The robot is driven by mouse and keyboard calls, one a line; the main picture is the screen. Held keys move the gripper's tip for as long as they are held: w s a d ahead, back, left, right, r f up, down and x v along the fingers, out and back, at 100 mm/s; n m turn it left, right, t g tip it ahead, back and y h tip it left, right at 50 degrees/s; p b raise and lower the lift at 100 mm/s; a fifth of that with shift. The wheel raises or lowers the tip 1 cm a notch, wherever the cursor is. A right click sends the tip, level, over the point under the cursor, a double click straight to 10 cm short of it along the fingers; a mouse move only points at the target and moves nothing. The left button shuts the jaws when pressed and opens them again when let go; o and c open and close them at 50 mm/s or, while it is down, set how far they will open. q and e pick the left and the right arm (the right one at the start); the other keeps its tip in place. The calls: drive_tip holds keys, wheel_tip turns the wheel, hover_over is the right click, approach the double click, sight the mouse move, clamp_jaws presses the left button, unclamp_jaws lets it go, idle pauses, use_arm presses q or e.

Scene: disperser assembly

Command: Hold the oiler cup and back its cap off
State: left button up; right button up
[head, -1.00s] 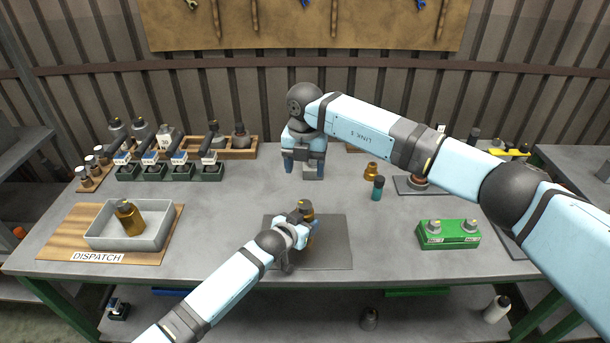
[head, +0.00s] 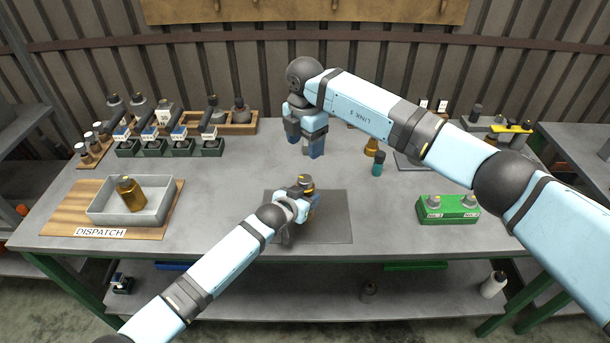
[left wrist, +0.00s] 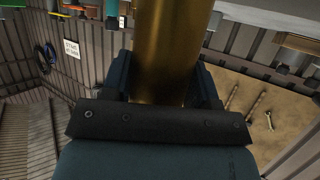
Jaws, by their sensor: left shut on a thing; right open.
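The oiler cup (left wrist: 170,45) is a brass-coloured cylinder that fills the middle of the left wrist view, between the two fingers. In the head view its brown-gold body (head: 313,200) and its cap (head: 306,183) show just past my left gripper (head: 303,202), above the dark grey mat (head: 330,228). My left gripper is shut on the cup, and the gripper hides part of it. My right gripper (head: 311,152) is open and empty, pointing down over the middle of the table, behind the cup and apart from it.
A grey tray (head: 98,214) with another brass oiler stands on the DISPATCH board at left. A teal bottle (head: 377,166) and a brass part (head: 371,147) stand right of my right gripper. A green fixture (head: 447,212) sits at right. Holders and small bottles line the back left.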

sight(305, 178)
wheel_tip(305, 178, down, 11)
drive_tip(key=shift+f, duration=0.1)
idle(0.3)
